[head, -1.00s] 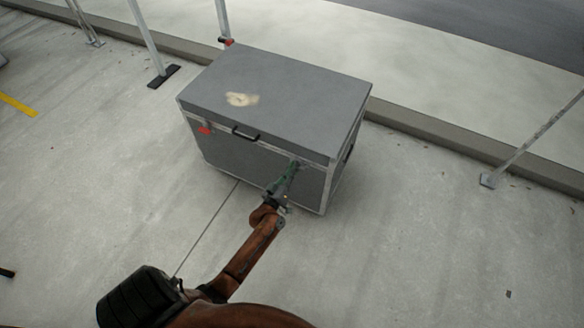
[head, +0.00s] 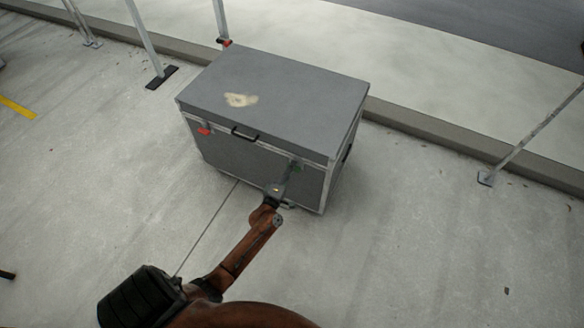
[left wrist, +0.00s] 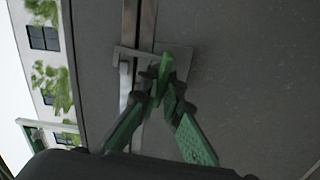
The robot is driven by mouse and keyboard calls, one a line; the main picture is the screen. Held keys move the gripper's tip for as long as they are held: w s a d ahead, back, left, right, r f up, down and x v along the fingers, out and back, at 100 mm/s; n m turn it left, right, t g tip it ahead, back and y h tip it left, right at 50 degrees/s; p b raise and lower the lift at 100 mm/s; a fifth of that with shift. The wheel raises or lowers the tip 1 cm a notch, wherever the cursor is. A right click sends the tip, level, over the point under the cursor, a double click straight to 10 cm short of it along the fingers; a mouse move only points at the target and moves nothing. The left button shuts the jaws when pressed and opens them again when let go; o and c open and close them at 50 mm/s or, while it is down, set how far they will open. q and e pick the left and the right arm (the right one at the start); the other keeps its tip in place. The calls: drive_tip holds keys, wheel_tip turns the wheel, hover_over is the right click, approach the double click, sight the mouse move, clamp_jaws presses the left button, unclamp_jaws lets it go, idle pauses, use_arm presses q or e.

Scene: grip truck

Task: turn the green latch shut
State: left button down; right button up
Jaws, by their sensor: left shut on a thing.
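The green latch (left wrist: 166,66) is on a metal plate on the front of a grey case, close to the case's right corner. In the left wrist view it stands between my fingertips. My left gripper (left wrist: 162,92) is shut on it, with green pads on the fingers. The red latch (head: 204,131) is at the left of the same front face. My right gripper is not in view.
The grey case (head: 275,95) stands on a concrete floor, lid down, with a black handle (head: 245,133) between the latches. Metal posts (head: 150,45) stand behind it at left, and a slanted pole (head: 530,140) is at right. The floor around the case's front is clear.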

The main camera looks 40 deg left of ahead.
use_arm(q)
drive_tip(key=shift+f+n, duration=0.1)
drive_tip(key=shift+n, duration=0.5)
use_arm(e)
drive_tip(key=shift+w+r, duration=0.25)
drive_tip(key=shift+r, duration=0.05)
use_arm(q)
drive_tip(key=shift+n, duration=0.3)
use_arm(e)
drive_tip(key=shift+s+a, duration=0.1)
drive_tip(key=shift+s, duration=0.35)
use_arm(q)
drive_tip(key=c, duration=2.3)
unclamp_jaws()
drive_tip(key=shift+a, duration=0.1)
drive_tip(key=shift+o, duration=1.1)
drive_tip(key=shift+s, duration=0.45)
drive_tip(key=v, duration=1.1)
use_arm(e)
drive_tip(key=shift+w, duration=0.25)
